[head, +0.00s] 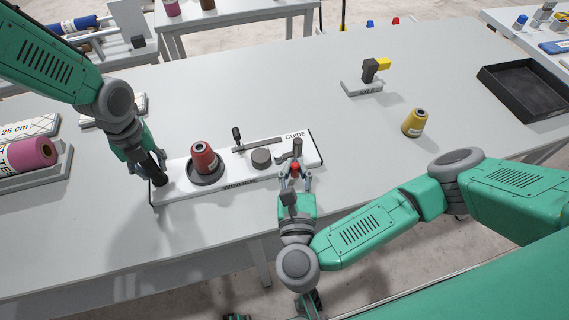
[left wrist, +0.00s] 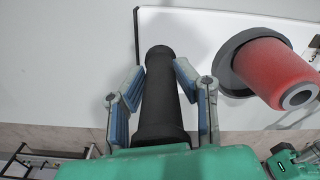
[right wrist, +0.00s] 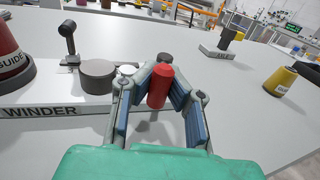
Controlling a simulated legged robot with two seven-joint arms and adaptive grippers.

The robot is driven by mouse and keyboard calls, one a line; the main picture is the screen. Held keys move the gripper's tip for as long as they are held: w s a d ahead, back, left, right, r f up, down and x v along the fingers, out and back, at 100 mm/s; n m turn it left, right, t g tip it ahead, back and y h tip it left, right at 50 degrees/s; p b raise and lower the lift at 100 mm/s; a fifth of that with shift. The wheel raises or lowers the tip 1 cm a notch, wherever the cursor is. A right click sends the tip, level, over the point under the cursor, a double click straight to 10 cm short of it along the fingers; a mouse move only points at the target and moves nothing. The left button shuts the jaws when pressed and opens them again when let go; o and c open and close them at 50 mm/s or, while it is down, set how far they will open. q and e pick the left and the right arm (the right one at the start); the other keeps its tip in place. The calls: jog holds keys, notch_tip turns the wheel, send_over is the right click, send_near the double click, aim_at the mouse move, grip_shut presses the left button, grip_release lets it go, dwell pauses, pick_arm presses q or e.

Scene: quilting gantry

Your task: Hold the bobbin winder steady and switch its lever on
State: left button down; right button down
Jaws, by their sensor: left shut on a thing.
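The bobbin winder is a long white board (head: 185,191) labelled WINDER, near the table's front edge. It carries a red thread cone (head: 205,160) in a dark cup and a grey disc (head: 261,158). My left gripper (head: 150,163) is shut on the upright black handle (left wrist: 160,95) at the board's left end. The lever's red knob (right wrist: 160,86) is near the board's right end, by a grey post (head: 297,147). My right gripper (head: 296,179) is open, its fingers on either side of the knob. Whether a finger touches the knob is unclear.
A yellow cone (head: 415,123) and a small white base (head: 361,88) with a black and yellow block stand to the right. A black tray (head: 540,92) is at the far right. A pink spool (head: 32,153) lies at the left. The table behind the winder is clear.

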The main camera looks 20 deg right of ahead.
pick_arm(q)
jog(key=shift+d, duration=0.15)
pick_arm(e)
jog(key=shift+a+f, duration=0.2)
jog(key=shift+a, duration=0.6)
jog(key=c, duration=1.5)
grip_release()
pick_arm(q)
jog(key=shift+a, duration=0.2)
pick_arm(e)
jog(key=shift+s+f, duration=0.1)
jog(key=shift+s, duration=0.3)
jog(key=v, duration=1.1)
jog(key=shift+a+r, duration=0.1)
jog(key=shift+r, duration=0.2)
